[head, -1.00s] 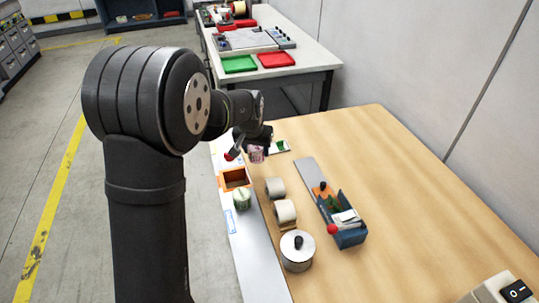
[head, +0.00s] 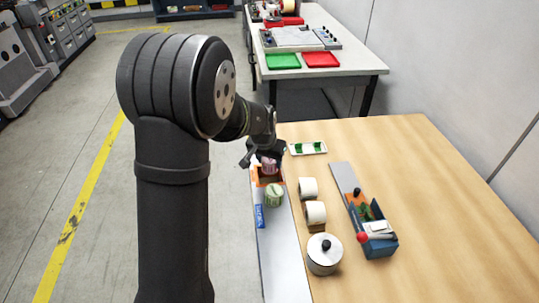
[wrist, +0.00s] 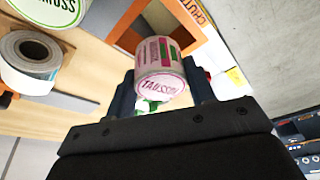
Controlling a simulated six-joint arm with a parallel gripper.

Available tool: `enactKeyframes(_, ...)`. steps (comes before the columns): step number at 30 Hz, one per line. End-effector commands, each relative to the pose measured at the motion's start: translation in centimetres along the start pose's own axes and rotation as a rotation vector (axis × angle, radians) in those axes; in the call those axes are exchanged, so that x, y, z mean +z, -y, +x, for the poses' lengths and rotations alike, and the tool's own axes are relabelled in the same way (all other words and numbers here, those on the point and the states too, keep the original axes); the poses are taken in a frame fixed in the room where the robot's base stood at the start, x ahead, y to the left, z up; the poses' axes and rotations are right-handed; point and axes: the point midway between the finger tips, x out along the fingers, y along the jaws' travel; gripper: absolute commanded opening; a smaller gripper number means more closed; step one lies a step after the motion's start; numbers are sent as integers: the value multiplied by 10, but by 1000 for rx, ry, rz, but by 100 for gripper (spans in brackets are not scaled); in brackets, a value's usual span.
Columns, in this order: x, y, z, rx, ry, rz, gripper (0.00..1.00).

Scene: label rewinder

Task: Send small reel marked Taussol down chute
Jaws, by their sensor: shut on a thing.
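The small reel marked Taussol (wrist: 160,68), white and pink with a printed label, is held between the two fingers of my gripper (wrist: 162,90) in the wrist view. In the head view the pink reel (head: 268,165) hangs under my gripper (head: 269,155), over the orange-framed chute opening (head: 259,183). The orange chute frame (wrist: 200,22) also shows in the wrist view, just beyond the reel, with lettering on its side. How far the reel is above the opening is hard to tell.
A green-labelled reel (head: 274,196) stands just in front of the chute. A white tray with green pieces (head: 307,148) lies behind. The right of the table is clear.

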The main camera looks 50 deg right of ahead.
Motion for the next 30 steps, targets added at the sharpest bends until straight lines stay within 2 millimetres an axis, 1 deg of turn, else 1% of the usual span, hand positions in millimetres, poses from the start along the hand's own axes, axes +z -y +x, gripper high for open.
enactKeyframes(4,2,0,4,0,1,0,38)
enactKeyframes(12,2,0,5,0,0,0,38)
enactKeyframes(13,2,0,5,0,0,0,53)
enactKeyframes(16,2,0,4,0,0,0,73)
enactKeyframes(17,1,0,4,0,0,0,75)
enactKeyframes(26,1,0,3,0,0,0,75)
enactKeyframes(30,1,0,-9,0,-2,-1,75)
